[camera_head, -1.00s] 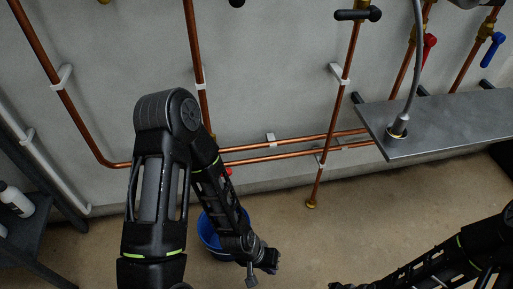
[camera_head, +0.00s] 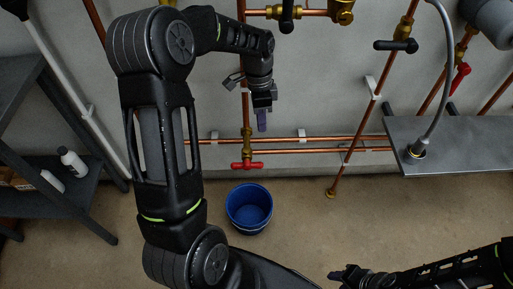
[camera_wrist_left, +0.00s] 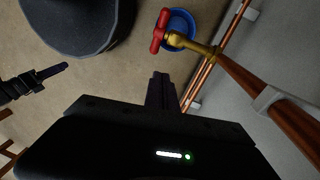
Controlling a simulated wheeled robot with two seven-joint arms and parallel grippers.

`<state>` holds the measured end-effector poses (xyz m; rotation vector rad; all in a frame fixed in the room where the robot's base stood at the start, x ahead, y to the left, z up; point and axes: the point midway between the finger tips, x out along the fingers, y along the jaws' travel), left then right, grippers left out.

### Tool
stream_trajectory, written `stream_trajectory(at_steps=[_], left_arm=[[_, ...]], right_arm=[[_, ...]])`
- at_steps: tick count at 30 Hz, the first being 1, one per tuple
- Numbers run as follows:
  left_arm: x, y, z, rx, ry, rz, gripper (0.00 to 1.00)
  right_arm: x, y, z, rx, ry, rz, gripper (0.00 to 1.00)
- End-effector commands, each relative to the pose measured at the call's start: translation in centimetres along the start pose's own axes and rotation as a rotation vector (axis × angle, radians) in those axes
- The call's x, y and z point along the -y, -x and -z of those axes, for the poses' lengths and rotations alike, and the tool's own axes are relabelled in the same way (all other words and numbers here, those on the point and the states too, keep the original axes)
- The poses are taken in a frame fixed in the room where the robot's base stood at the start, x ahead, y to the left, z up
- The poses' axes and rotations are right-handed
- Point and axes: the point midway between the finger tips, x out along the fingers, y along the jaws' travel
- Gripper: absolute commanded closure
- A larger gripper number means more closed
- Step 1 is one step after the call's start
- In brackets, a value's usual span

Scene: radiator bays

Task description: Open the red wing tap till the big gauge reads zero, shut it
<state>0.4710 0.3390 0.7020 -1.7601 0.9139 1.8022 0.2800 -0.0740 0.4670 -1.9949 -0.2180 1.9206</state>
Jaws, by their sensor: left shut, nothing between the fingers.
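The red wing tap (camera_head: 247,165) sits at the bottom of a vertical copper pipe, above a blue bucket (camera_head: 249,207). In the left wrist view the tap's red wings (camera_wrist_left: 159,31) and brass body show in front of the bucket (camera_wrist_left: 180,28). My left gripper (camera_head: 263,123) is shut and empty, pointing down, above the tap in the picture and apart from it. Its closed fingers (camera_wrist_left: 161,90) show in the left wrist view. My right gripper (camera_head: 337,274) is low at the right, its finger gap unclear. I see no gauge dial.
A grey metal shelf (camera_head: 455,143) juts from the wall at right, with a grey hose. A black-handled valve (camera_head: 395,45) and a red lever (camera_head: 461,77) sit on pipes above it. A dark rack (camera_head: 75,200) with bottles stands at left. The floor around the bucket is clear.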

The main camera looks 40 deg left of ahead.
Motion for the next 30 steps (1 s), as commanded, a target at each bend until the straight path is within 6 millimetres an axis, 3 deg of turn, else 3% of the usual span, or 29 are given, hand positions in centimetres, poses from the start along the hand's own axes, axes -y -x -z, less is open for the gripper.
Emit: stream_trajectory(at_steps=[5,17,23,30], left_arm=[[-0.7,1.8,-1.7,0.054,-0.096,-0.052,1.0],[-0.8,1.4,-1.7,0.056,-0.099,-0.057,1.0],[-0.9,-0.4,-1.8,0.057,-0.099,-0.058,1.0],[-1.2,-4.8,-2.1,0.057,-0.099,-0.059,1.0]], right_arm=[[0.1,0.1,-0.1,0.002,0.001,0.001,0.63],[0.0,0.1,-0.1,0.001,0.001,0.0,0.63],[-0.1,-0.2,0.0,0.001,0.0,0.0,0.63],[-0.3,-0.7,0.0,0.001,0.0,0.0,0.63]])
